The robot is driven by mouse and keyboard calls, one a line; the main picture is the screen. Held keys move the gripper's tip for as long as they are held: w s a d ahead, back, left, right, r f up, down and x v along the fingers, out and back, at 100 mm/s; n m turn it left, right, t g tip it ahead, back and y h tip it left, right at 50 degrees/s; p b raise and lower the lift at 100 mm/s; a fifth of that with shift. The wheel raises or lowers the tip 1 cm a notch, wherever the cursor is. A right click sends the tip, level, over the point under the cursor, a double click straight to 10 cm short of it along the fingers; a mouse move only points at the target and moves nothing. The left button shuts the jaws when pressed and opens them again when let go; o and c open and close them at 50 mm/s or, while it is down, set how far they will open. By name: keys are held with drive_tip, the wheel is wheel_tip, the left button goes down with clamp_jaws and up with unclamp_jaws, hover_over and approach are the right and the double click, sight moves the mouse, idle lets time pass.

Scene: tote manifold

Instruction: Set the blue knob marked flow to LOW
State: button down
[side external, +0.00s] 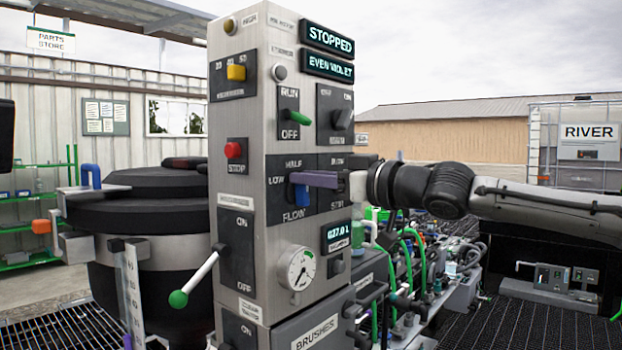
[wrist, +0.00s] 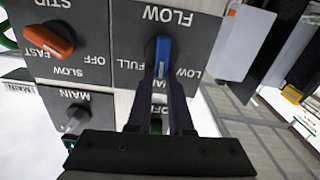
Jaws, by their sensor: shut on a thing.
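The blue flow knob (side external: 301,194) is on the front of the grey metal panel, with LOW to its left, HALF above and FLOW below. In the wrist view the blue knob (wrist: 163,52) appears upside down; its pale line seems to point towards HALF, not LOW. The LOW label (wrist: 195,73) is to the right there and FULL to the left. My gripper (side external: 303,178) reaches in from the right with its purple fingers shut on the knob. The fingers (wrist: 162,76) partly cover the HALF label and hide FULL in the side view.
An orange STIR knob (wrist: 49,40) and a grey MAIN knob (wrist: 76,120) are close beside my gripper. A green RUN/OFF lever (side external: 298,118) is above the flow knob and a pressure gauge (side external: 297,268) below. A green-tipped lever (side external: 193,282) sticks out at the left.

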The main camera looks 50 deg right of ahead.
drive_tip(key=n, duration=0.2)
drive_tip(key=f+n, duration=0.1)
drive_tip(key=a+n, duration=0.1)
drive_tip(key=n, duration=0.1)
drive_tip(key=shift+w+f+n, duration=0.2)
drive_tip(key=shift+f+n, duration=0.1)
drive_tip(key=n, duration=0.5)
drive_tip(key=shift+a+f, duration=0.3)
drive_tip(key=shift+f, duration=0.05)
drive_tip(key=shift+n, duration=0.4)
drive_tip(key=c, duration=0.8)
unclamp_jaws()
drive_tip(key=shift+r, duration=0.1)
drive_tip(key=shift+s+r, duration=0.1)
drive_tip(key=shift+r, duration=0.1)
drive_tip(key=shift+a, duration=0.1)
